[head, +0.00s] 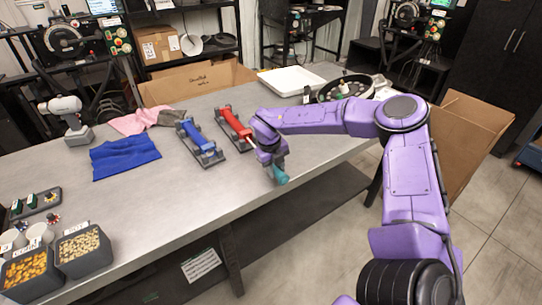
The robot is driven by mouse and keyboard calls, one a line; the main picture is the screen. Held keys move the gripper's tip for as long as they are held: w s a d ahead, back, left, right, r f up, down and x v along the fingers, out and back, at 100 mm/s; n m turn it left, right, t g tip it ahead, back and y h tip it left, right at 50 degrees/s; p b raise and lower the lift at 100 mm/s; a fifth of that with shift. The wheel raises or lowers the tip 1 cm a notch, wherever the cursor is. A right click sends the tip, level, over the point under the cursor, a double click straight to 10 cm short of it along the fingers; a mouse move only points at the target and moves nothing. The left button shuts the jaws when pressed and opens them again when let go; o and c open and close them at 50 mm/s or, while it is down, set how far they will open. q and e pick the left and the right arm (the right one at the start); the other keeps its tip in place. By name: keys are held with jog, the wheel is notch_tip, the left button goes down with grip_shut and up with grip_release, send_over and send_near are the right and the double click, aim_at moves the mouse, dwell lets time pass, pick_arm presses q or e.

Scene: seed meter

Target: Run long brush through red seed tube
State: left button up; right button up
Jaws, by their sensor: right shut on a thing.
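The red seed tube (234,122) lies in a dark cradle near the middle of the table. My right gripper (268,150) is at the tube's near end, shut on the long brush. The brush's teal handle (280,175) sticks out below the gripper, toward the table's front edge. A pale, thin length shows between the gripper and the tube's near end, roughly in line with the tube. The gripper hides part of the brush, and I cannot tell how far its front part is inside the tube. My left gripper is not in view.
A blue tube (197,140) lies in a similar cradle to the left. A blue cloth (125,156), a pink cloth (135,121) and a drill (65,118) are farther left. A white tray (291,80) and a round dark plate (334,91) stand behind. The table's front middle is clear.

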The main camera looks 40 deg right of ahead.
jog(key=shift+s+a+p, duration=0.2)
jog(key=shift+s+p, duration=0.1)
jog(key=shift+s, duration=0.6)
jog(key=shift+w, duration=0.15)
jog(key=shift+w+d+f+b, duration=0.15)
jog(key=shift+w+d+b, duration=0.05)
jog(key=shift+w+b, duration=0.45)
jog(key=shift+w+d+b, duration=0.2)
jog(key=shift+w+b, duration=0.25)
jog(key=shift+w, duration=0.5)
jog(key=shift+w+d+b, duration=0.15)
jog(key=shift+w+b, duration=0.25)
jog(key=shift+w, duration=0.5)
jog(key=shift+w+d+b, duration=0.2)
jog(key=shift+w+b, duration=0.05)
jog(key=shift+w, duration=0.6)
jog(key=shift+w+d+b, duration=0.15)
jog(key=shift+w+b, duration=0.1)
jog(key=shift+w, duration=0.65)
jog(key=shift+w+d+b, duration=0.2)
jog(key=shift+w+b, duration=0.05)
jog(key=shift+w, duration=0.6)
jog(key=shift+w+d, duration=0.15)
jog(key=shift+w, duration=0.55)
jog(key=shift+w+d, duration=0.15)
jog(key=shift+w, duration=0.55)
jog(key=shift+r, duration=0.2)
